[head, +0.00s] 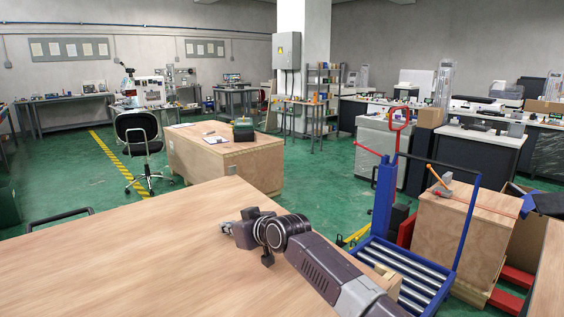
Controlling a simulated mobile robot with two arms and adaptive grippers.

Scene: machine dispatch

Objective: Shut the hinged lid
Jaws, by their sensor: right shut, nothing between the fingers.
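A large flat pale wooden panel (120,265) fills the lower left of the head view. I cannot tell whether it is the hinged lid or a fixed top, and no hinge is clearly visible. A dark bar-shaped handle (60,217) stands at its far left edge. My right gripper (226,228) is shut and empty, pointing left, over or just above the panel near its far right edge. I cannot tell whether it touches the wood. My left gripper is not in view.
Beyond the panel stands a wooden crate (228,160) with a dark box (243,134) on top. A blue roller lift cart (405,268) and another wooden crate (455,232) stand at the right. An office chair (140,145) is at the left. Green floor (320,190) lies open between.

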